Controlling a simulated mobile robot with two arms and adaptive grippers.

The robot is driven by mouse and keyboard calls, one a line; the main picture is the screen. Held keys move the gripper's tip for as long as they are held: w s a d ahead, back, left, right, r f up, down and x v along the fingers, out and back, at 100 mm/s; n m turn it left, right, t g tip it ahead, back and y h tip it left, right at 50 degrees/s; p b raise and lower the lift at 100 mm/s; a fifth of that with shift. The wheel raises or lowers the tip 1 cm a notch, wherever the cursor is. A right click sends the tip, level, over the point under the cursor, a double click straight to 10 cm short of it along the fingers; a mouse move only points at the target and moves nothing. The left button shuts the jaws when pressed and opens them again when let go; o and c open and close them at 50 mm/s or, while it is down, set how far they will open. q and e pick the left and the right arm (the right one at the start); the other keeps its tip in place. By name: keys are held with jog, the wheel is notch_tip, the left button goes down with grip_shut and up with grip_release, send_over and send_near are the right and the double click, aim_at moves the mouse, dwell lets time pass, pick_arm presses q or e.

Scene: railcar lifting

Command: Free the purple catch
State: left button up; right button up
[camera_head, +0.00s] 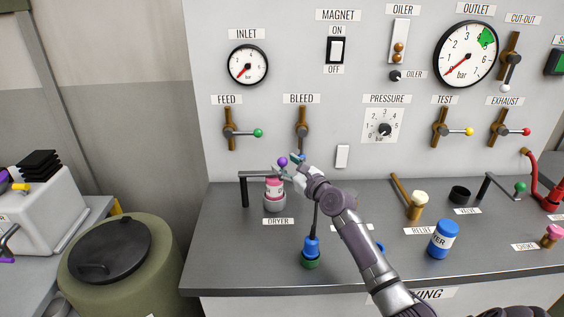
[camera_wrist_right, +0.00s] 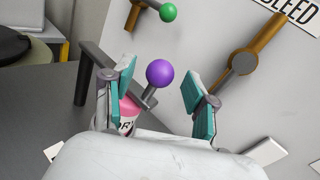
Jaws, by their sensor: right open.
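The purple catch is a bar with a purple ball knob (camera_head: 282,161). Its grey bar (camera_head: 256,175) runs over the top of the pink and grey dryer canister (camera_head: 274,198) from a post on the left. My right gripper (camera_head: 291,163) is open at the knob, with its arm coming in from the lower right. In the right wrist view the purple knob (camera_wrist_right: 160,73) shows between the two teal finger pads of my right gripper (camera_wrist_right: 160,82), with a gap on both sides. The fingers hide part of the bar and canister. My left gripper is not in view.
The panel wall with the feed lever (camera_head: 240,132) and bleed lever (camera_head: 302,128) stands close behind. A blue and green tool (camera_head: 311,248) stands upright in front of the gripper. A blue canister (camera_head: 443,240) stands to the right. The counter's front left is clear.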

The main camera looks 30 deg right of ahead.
jog(key=shift+w, duration=1.15)
jog(key=shift+c, duration=0.8)
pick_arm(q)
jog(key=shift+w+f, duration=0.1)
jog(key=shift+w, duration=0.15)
pick_arm(e)
grip_shut()
